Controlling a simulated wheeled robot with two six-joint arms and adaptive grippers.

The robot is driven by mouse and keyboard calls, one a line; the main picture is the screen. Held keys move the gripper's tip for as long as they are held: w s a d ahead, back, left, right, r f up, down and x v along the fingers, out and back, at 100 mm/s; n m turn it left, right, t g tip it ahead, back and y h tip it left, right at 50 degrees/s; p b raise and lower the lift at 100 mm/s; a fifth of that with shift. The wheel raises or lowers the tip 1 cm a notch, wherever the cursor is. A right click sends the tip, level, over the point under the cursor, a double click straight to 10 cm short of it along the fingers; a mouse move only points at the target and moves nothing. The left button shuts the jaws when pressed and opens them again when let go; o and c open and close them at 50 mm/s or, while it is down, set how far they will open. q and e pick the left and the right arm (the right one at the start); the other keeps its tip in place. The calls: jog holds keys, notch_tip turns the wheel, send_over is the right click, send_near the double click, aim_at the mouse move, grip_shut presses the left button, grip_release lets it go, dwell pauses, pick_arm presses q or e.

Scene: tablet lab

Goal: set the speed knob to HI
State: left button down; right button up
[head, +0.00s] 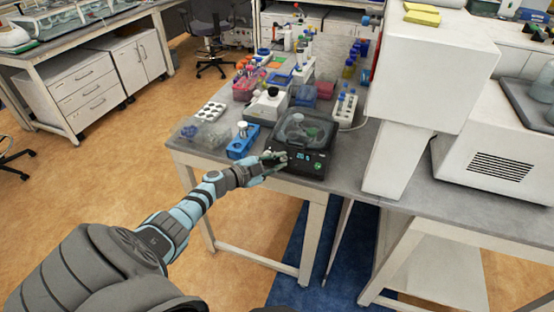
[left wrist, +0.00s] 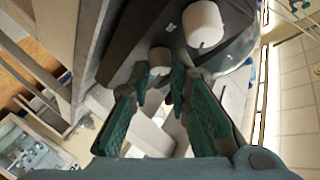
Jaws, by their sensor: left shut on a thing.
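A black benchtop machine (head: 306,140) with a clear domed lid stands at the table's front edge in the head view. Its front has a lit display and a green mark. My left gripper (head: 275,162) is at the left part of this front and hides the control there. In the left wrist view, my left gripper (left wrist: 160,84) has its green fingers on either side of a small pale speed knob (left wrist: 159,57), shut on it. A larger pale round part (left wrist: 203,23) shows beside it. No HI mark or pointer can be read. My right gripper is not in view.
A blue rack (head: 242,142) with a silver-topped item stands just left of the machine. A clear box (head: 211,135), a white well tray (head: 211,112) and a white tube rack (head: 345,108) are nearby. A large white instrument (head: 425,75) rises at the right.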

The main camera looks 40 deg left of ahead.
pick_arm(q)
jog(key=shift+w+r, duration=0.1)
jog(key=shift+r, duration=0.1)
dwell(0.3)
jog(key=c, duration=1.5)
grip_release()
jog(key=shift+f, duration=0.15)
jog(key=v, duration=1.2)
jog(key=shift+a, duration=0.1)
